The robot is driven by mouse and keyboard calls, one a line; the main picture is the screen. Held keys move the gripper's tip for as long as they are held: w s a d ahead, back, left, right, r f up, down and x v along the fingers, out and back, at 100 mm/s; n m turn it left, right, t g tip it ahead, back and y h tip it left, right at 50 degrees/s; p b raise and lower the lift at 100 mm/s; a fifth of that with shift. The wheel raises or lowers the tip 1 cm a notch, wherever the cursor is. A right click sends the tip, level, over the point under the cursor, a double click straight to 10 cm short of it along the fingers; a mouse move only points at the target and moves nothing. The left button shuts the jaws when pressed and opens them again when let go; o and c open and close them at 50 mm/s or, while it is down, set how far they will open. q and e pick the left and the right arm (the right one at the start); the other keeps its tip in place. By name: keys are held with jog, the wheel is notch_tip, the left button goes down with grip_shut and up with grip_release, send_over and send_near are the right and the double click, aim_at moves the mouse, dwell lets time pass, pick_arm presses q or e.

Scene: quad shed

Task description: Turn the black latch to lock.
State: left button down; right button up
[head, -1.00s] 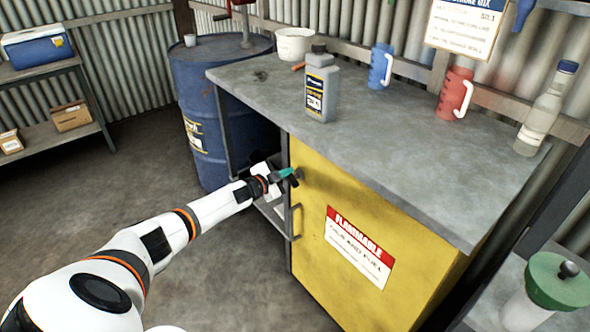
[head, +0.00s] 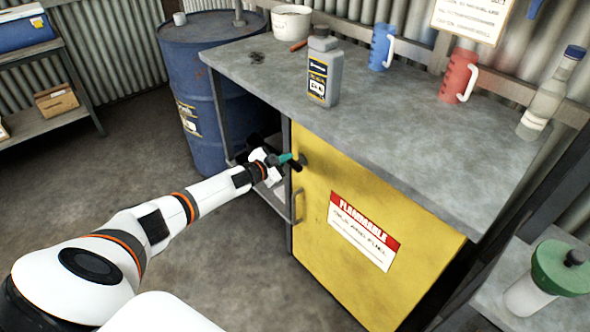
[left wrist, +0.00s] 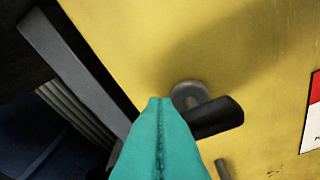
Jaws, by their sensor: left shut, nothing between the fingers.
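The black latch (left wrist: 218,117) sits on a round grey mount on the yellow cabinet door (left wrist: 240,45). In the left wrist view its lever points right and slightly down from the mount. The latch also shows small in the head view (head: 299,163), near the door's upper left corner. My left gripper (left wrist: 158,103) has teal fingers that are shut and empty. Their tips are beside the latch's mount, at its left; I cannot tell whether they touch it. The fingers also show in the head view (head: 287,158). My right gripper is not in view.
A grey door handle (head: 297,206) is below the latch. The grey worktop (head: 400,130) above the door holds a grey bottle (head: 323,72), a blue jug (head: 382,47), a red jug (head: 458,75) and a clear bottle (head: 552,92). A blue drum (head: 205,110) stands behind at the left.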

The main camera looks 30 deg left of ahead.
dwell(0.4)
pick_arm(q)
notch_tip(320, 180, up, 5)
jog(key=p, duration=0.5)
jog(key=a+v, duration=0.1)
jog(key=v, duration=0.8)
jog(key=shift+s+f, duration=0.2)
jog(key=shift+s, duration=0.1)
jog(key=shift+a, duration=0.1)
